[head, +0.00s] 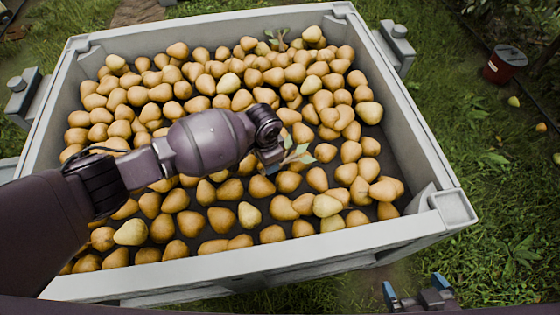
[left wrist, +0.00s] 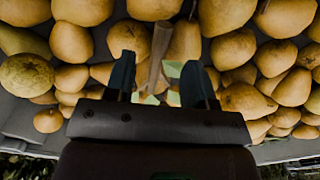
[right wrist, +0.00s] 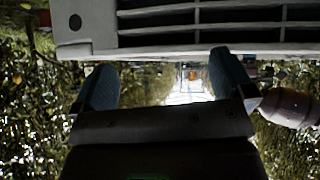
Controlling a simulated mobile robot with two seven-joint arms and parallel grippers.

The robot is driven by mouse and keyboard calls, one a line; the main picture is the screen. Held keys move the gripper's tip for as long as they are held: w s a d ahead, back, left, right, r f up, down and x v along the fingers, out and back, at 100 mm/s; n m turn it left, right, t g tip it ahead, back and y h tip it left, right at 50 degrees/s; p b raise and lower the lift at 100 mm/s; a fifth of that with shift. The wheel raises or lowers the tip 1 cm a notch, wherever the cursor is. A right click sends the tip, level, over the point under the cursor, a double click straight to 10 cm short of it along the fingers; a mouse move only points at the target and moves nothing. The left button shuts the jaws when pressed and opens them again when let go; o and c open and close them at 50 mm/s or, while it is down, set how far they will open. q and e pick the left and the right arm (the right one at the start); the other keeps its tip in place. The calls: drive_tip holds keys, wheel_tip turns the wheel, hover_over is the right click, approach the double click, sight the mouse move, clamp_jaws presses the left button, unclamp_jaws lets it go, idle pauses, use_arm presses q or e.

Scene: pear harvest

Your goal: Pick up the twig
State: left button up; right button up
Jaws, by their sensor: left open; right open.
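A twig with green leaves (head: 297,154) lies among the pears near the middle of the bin in the head view. Its brown stem (left wrist: 158,55) shows in the left wrist view between the fingers of my left gripper (left wrist: 163,85), which is open; whether they touch it I cannot tell. In the head view my left wrist hides most of this gripper (head: 272,155). A second leafy twig (head: 278,38) lies at the bin's far side. My right gripper (head: 418,292) is open and empty, low outside the bin's front right corner; it also shows in the right wrist view (right wrist: 162,85).
The large grey bin (head: 418,125) is full of yellow-brown pears (head: 222,218), packed around the twig. Its raised rim surrounds them, with a corner post (head: 453,207) at the near right. A red bucket (head: 505,63) stands on the grass at the right.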

use_arm(q)
wheel_tip(320, 180, down, 5)
drive_tip(key=shift+f+b, duration=0.1)
drive_tip(key=shift+b, duration=0.95)
drive_tip(key=shift+w+r, duration=0.1)
drive_tip(key=shift+r, duration=0.15)
drive_tip(key=shift+c, duration=0.3)
clamp_jaws()
